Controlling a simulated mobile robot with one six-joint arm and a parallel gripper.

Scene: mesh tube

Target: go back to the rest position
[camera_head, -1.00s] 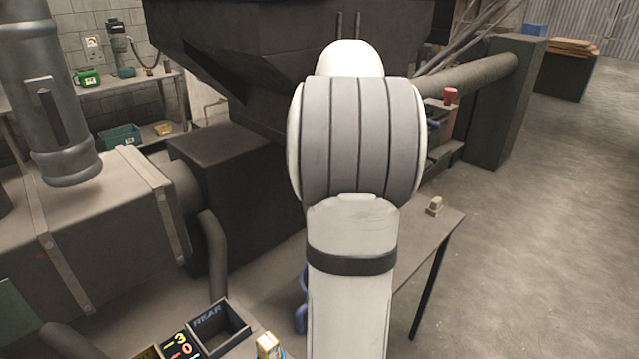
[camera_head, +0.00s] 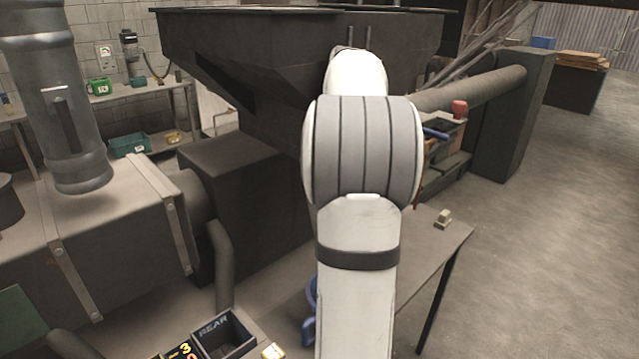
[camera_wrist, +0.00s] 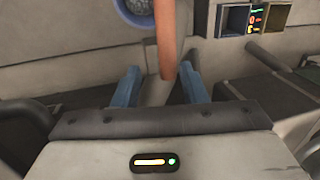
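My gripper (camera_wrist: 159,88) shows in the wrist view with its two blue fingers spread apart. An orange bar (camera_wrist: 166,38) comes down from the top of that view and ends between the fingertips, with visible gaps on both sides. I cannot tell how far beyond the fingers it lies. A round blue-rimmed thing with a grey, speckled inside (camera_wrist: 137,8) is cut off at the top edge, left of the bar. In the head view my white and grey arm stands upright in the middle and hides the gripper. Part of a blue thing (camera_head: 309,312) shows behind it.
A dark bin marked REAR (camera_head: 226,336) sits at the bottom of the head view. A table (camera_head: 425,262) with a small block (camera_head: 443,218) is right of my arm. A large dark hopper (camera_head: 230,60) stands behind. Open floor (camera_head: 555,230) lies at the right.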

